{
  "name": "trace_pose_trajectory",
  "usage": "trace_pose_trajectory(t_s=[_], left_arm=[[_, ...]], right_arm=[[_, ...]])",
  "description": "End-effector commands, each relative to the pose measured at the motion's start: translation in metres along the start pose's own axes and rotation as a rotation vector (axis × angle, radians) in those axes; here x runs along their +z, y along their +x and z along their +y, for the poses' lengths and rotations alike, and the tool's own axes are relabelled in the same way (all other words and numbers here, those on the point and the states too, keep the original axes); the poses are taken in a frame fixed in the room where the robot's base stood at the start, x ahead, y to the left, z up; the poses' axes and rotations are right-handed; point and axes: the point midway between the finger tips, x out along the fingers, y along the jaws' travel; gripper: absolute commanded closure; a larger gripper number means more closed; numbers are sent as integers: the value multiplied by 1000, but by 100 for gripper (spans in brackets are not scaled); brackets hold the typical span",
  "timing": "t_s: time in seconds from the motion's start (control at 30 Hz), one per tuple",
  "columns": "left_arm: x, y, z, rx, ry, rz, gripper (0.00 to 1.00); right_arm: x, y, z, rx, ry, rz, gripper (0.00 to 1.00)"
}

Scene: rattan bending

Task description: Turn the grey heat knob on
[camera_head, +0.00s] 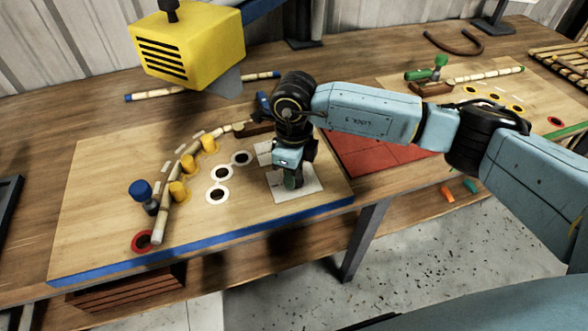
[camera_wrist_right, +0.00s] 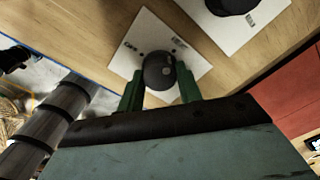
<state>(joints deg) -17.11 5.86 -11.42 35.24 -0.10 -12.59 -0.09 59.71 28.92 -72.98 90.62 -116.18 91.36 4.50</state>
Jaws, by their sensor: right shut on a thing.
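My right gripper (camera_head: 292,181) points down over the front white plate (camera_head: 312,187) on the near board. In the right wrist view, a round dark grey knob (camera_wrist_right: 159,71) stands on its white plate (camera_wrist_right: 185,62) between the green fingers of the right gripper (camera_wrist_right: 159,88). The gripper is shut on this knob. In the head view the gripper and wrist hide the knob. A second dark knob (camera_wrist_right: 234,4) sits on another white plate (camera_wrist_right: 232,35), cut off by the top edge of the wrist view. My left gripper is in neither view.
A yellow vented box with a grey nozzle (camera_head: 190,45) hangs over the board. A curved rattan pole (camera_head: 172,190) lies along yellow pegs (camera_head: 178,191), with a blue-capped post (camera_head: 140,190) beside it. A red mat (camera_head: 380,150) lies to the right.

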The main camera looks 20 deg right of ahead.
Motion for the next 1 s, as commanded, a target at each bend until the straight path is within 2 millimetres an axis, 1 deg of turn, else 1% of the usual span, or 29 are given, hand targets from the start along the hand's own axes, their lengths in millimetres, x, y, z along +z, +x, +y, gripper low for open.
trace_pose_trajectory(t_s=[0.1,0.3,0.8,0.83,0.97,1.0], left_arm=[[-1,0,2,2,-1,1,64],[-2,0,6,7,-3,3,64],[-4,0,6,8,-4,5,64],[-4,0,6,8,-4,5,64],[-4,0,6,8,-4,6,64],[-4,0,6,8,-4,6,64]], right_arm=[[0,-1,-1,-2,53,0,88],[0,-1,0,-2,104,0,88],[0,-1,-1,-2,121,0,88],[0,-1,-1,-2,121,0,62],[0,-1,0,-2,120,0,45],[0,-1,0,-1,120,0,43]])
